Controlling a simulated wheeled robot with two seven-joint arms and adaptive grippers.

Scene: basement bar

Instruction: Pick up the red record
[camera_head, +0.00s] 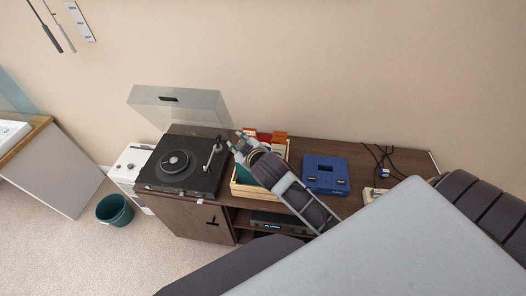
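A wooden crate (288,153) of records stands on the dark brown cabinet. Orange-red record sleeves (279,137) stick up at its back, partly behind my arm. I cannot tell which one is the red record. A dark teal sleeve (243,174) shows at the crate's front left. My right gripper (235,140) reaches in from the lower right, over the crate, with its fingertips near the crate's back left corner. Its fingers look apart, with nothing seen between them. My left gripper is not in view.
A turntable (181,162) with its clear lid raised (180,105) stands just left of the crate. A blue box-shaped device (326,174) and black cables (384,160) lie to the right. A green bin (114,211) stands on the carpet. The wall is close behind.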

